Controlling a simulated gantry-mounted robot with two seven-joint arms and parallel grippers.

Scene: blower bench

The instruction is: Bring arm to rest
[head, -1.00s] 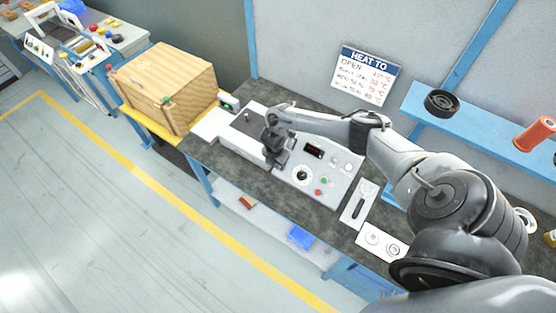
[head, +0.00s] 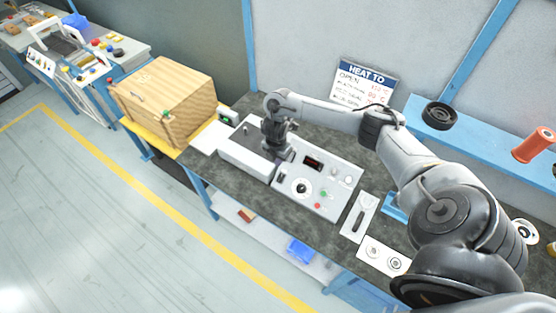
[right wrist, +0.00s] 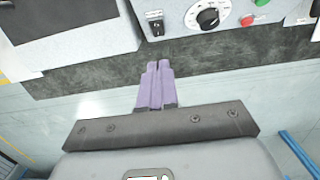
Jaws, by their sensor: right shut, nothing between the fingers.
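My right gripper (head: 280,158) hangs over the blower unit on the bench, near the join between its plain left part and its control panel (head: 318,183). In the right wrist view its two purple fingers (right wrist: 155,80) are together with nothing between them. They show in front of the bench edge and the unit's front, near a black rocker switch (right wrist: 156,24) and a black dial (right wrist: 207,18). I cannot tell the exact gap between fingertips and unit. My left gripper is in neither view now.
A wooden crate (head: 168,97) stands at the bench's left end. A heat sign (head: 364,84) leans at the back wall. A blue shelf (head: 474,133) at right holds a black ring (head: 440,115) and an orange spool (head: 533,145). White plates lie right of the panel.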

